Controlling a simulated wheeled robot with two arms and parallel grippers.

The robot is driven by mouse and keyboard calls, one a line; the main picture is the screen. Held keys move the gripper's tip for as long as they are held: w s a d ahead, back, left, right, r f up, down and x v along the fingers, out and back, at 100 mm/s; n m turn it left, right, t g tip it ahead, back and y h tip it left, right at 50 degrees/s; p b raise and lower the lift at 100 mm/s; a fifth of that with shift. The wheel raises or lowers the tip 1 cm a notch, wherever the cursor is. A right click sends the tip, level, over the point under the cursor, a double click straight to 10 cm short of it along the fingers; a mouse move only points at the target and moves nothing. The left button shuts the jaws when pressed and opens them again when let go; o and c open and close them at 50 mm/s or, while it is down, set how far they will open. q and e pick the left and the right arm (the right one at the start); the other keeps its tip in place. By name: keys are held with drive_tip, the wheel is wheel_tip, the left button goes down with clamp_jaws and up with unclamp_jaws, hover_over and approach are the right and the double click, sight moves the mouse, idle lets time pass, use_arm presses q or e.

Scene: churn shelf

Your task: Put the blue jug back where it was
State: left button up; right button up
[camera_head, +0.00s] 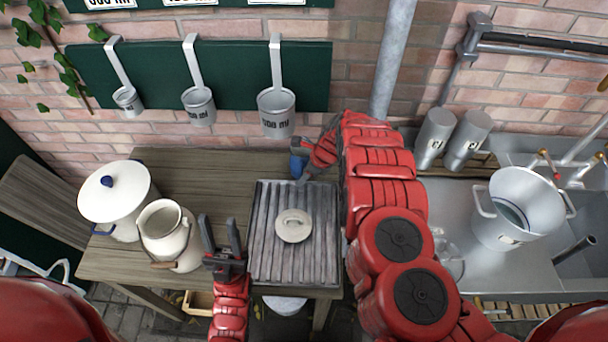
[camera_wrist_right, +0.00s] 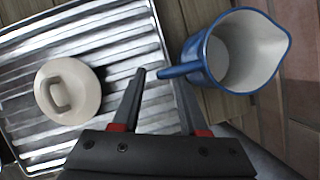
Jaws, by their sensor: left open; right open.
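The blue jug (camera_wrist_right: 238,50) has a white inside and shows large in the right wrist view. Its handle points left, and the handle's end lies between or just beyond the fingertips of my right gripper (camera_wrist_right: 159,76), which is open. In the head view the jug (camera_head: 297,166) is a small blue patch at the back of the ribbed metal tray (camera_head: 262,255), mostly hidden by my right arm. Whether the fingers touch the handle I cannot tell. My left gripper (camera_head: 218,221) is open and empty, between the cream can and the tray.
A cream lid (camera_head: 293,226) lies on the tray. A cream can (camera_head: 170,235) and a white lidded pot (camera_head: 115,195) stand on the left of the wooden table (camera_head: 200,165). Ladles (camera_head: 276,110) hang behind. A metal pail (camera_head: 520,210) stands right, by the sink.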

drive_tip(key=shift+d+r, duration=0.1)
drive_tip(key=shift+r, duration=0.3)
drive_tip(key=p+v, duration=0.6)
drive_tip(key=v, duration=0.5)
drive_tip(key=shift+d, duration=0.1)
